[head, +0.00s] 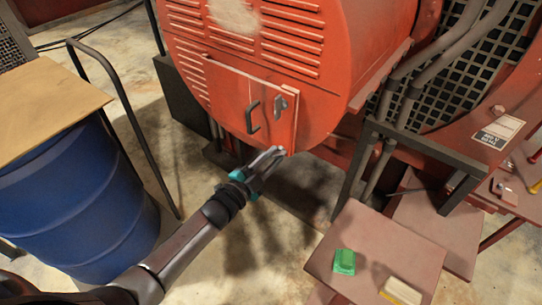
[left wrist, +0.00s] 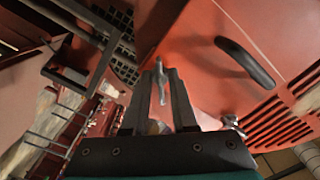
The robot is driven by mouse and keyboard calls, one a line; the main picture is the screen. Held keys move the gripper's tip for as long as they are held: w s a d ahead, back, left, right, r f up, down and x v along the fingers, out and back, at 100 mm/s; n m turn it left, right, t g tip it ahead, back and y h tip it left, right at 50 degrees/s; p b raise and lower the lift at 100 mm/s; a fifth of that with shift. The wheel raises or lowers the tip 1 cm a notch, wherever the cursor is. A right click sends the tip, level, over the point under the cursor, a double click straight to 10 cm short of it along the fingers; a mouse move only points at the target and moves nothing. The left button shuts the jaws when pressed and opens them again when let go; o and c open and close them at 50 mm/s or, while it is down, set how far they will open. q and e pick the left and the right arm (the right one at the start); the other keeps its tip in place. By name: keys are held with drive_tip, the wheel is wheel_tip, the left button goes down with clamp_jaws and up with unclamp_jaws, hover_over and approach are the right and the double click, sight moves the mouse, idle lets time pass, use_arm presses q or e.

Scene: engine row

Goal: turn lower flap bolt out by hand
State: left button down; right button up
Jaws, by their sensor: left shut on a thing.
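The red housing has a small flap (head: 228,95) with a dark curved handle (head: 253,117). My left gripper (head: 277,154) is at the flap's lower right corner. In the left wrist view its two fingers (left wrist: 162,78) are shut on the grey lower flap bolt (left wrist: 160,88), whose end shows between and beyond the fingertips. In the head view the fingers largely hide this bolt. A grey upper bolt (head: 281,103) sits right of the handle; it also shows in the left wrist view (left wrist: 232,122). My right gripper is in neither view.
A blue drum (head: 65,200) with a board (head: 40,105) on top stands at left, beside a dark bent rail (head: 125,110). At lower right a reddish table (head: 375,250) bears a green block (head: 344,262) and a pale block (head: 400,291). Dark framework (head: 410,140) stands right of the housing.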

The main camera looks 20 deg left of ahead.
use_arm(q)
drive_tip(key=n, duration=0.5)
drive_tip(key=shift+w+d+r+n, duration=0.15)
drive_tip(key=shift+r+n, duration=0.05)
drive_tip(key=shift+n, duration=0.1)
drive_tip(key=shift+d+n+p, duration=0.15)
drive_tip(key=shift+n+p, duration=0.2)
drive_tip(key=shift+n, duration=1.85)
drive_tip(key=c, duration=1.1)
unclamp_jaws()
drive_tip(key=shift+o, duration=0.6)
drive_tip(key=shift+w+f, duration=0.1)
drive_tip(key=shift+f, duration=0.1)
drive_tip(key=shift+s, duration=0.2)
